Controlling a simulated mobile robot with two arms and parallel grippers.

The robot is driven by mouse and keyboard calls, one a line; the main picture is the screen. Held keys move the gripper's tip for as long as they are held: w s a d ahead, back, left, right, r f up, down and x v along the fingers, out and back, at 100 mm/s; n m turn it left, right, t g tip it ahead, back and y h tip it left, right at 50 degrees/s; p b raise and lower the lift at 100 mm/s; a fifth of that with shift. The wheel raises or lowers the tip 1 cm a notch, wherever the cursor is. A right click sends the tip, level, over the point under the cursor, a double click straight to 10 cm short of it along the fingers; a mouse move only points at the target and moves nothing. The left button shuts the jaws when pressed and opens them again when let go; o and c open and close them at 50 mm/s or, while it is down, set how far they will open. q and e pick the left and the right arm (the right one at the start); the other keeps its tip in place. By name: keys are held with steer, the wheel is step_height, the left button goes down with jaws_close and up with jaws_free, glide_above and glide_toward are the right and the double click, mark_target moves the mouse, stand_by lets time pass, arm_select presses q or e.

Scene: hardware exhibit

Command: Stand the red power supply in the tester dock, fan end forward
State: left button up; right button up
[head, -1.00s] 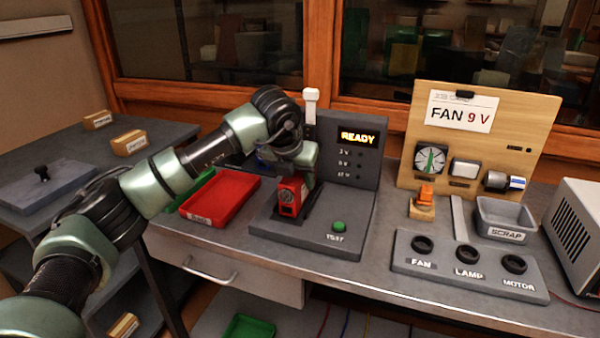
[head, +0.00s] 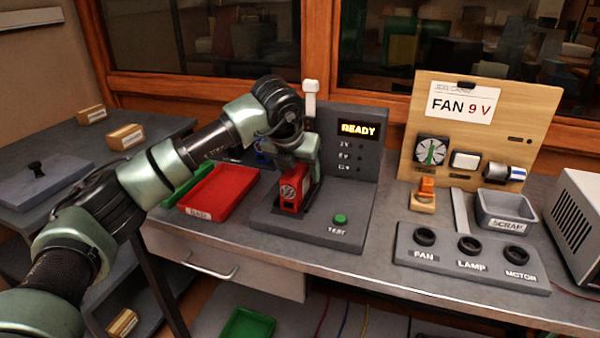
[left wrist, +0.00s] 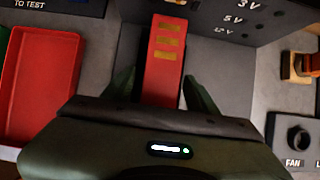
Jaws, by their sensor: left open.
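The red power supply (head: 291,188) stands upright in the tester dock (head: 318,233), with its round fan grille facing the front of the bench in the head view. In the left wrist view the red power supply (left wrist: 164,62) shows gold contact strips on its upper face. My left gripper (head: 306,172) is just behind and above it. Its green fingers (left wrist: 160,90) lie on both sides of the supply, apart from it at least on the right. The dock's display reads READY. Whether the supply is fully seated is hidden. My right gripper is not in view.
A red tray (head: 222,193) and a green tray (head: 187,187) lie left of the dock. A green button (head: 340,219) is at the dock's front right. Further right are a socket block (head: 470,268), a grey scrap bin (head: 505,210) and a wooden board (head: 480,120).

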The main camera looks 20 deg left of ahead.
arm_select(q)
steer(key=v, duration=1.1)
steer(key=shift+r, duration=0.2)
